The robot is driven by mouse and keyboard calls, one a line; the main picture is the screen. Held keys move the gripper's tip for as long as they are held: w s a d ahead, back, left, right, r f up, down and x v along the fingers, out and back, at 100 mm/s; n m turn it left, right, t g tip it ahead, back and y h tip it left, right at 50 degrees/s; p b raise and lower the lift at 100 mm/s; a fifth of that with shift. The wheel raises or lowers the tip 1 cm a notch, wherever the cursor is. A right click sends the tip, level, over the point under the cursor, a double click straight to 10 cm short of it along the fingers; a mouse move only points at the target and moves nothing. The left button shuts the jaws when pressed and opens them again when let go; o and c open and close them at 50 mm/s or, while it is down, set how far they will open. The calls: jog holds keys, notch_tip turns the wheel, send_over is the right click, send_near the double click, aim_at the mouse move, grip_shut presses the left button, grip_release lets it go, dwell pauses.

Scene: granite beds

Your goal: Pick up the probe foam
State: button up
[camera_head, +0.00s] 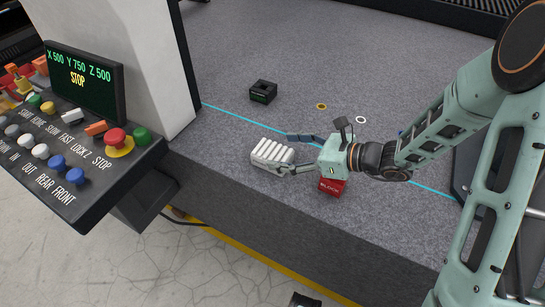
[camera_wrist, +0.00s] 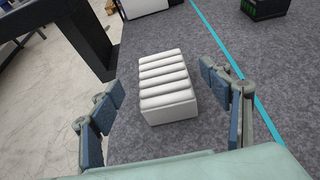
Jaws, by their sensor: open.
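The probe foam appears to be the white ribbed block (camera_head: 271,154) lying on the grey granite bed near its front edge. In the wrist view the white ribbed block (camera_wrist: 168,86) lies between the two blue-padded fingers, with gaps on both sides. My gripper (camera_head: 296,154) is open at the block's right side in the head view, with fingers spread around its near end. It also shows in the wrist view (camera_wrist: 165,105), where no contact is visible. The exact height of the fingers above the bed cannot be told.
A red block (camera_head: 332,187) sits just below my gripper's body. A black block (camera_head: 263,92) stands farther back past a cyan line (camera_head: 232,114). Two small rings, yellow (camera_head: 321,106) and white (camera_head: 361,119), lie beyond. A control panel (camera_head: 75,140) and white column (camera_head: 130,60) stand left.

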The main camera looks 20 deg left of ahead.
aim_at(270, 149)
jog(key=b+x, duration=0.1)
jog(key=x, duration=0.4)
jog(key=shift+w+f, duration=0.1)
jog(key=shift+f, duration=0.05)
jog(key=shift+c, duration=0.3)
jog(key=c, duration=1)
